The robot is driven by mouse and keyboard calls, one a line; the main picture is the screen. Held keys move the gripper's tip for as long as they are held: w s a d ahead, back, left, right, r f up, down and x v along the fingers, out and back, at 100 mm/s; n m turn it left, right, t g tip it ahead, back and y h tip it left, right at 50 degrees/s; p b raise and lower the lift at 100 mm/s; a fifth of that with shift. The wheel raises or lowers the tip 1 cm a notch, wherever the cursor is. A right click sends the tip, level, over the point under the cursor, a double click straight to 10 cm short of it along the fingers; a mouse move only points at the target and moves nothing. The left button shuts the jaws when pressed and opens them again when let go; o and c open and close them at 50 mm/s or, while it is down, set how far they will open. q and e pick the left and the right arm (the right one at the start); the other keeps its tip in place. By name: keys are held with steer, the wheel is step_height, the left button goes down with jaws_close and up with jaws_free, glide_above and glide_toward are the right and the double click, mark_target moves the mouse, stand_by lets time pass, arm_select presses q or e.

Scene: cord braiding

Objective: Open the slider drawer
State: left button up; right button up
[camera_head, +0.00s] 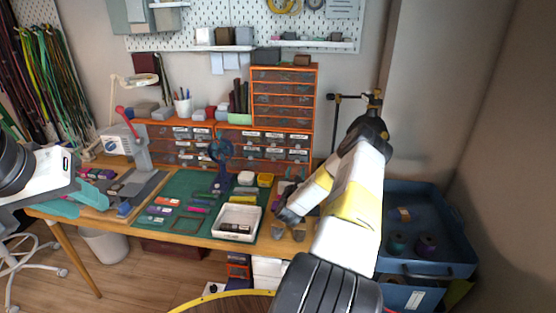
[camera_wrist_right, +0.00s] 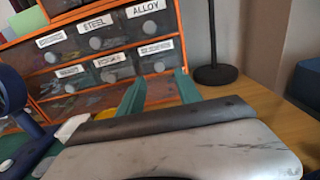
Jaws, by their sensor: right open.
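The orange drawer cabinet (camera_head: 267,138) stands at the back of the desk with rows of small labelled drawers. In the right wrist view, its right end (camera_wrist_right: 181,40) is close. Labels reading STEEL (camera_wrist_right: 95,23) and ALLOY (camera_wrist_right: 145,8) show there. The other labels are too small to read, so I cannot tell which drawer is the slider one. The visible drawers look shut. My right gripper (camera_wrist_right: 160,88) is open and empty, its two teal fingers pointing at the cabinet's lower right drawers. My left gripper (camera_head: 62,205) is at the far left, away from the cabinet; its jaws are unclear.
A green mat (camera_head: 190,226) with small parts and a white tray (camera_head: 238,222) lies before the cabinet. A blue fan (camera_head: 221,152) stands on it, left of my right arm. A black stand base (camera_wrist_right: 217,74) is right of the cabinet. A blue bin (camera_head: 430,200) is at right.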

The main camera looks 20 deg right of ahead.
mark_target(297, 161)
steer(key=x, duration=0.7)
steer(key=shift+a, duration=0.1)
jaws_close()
stand_by(1.2)
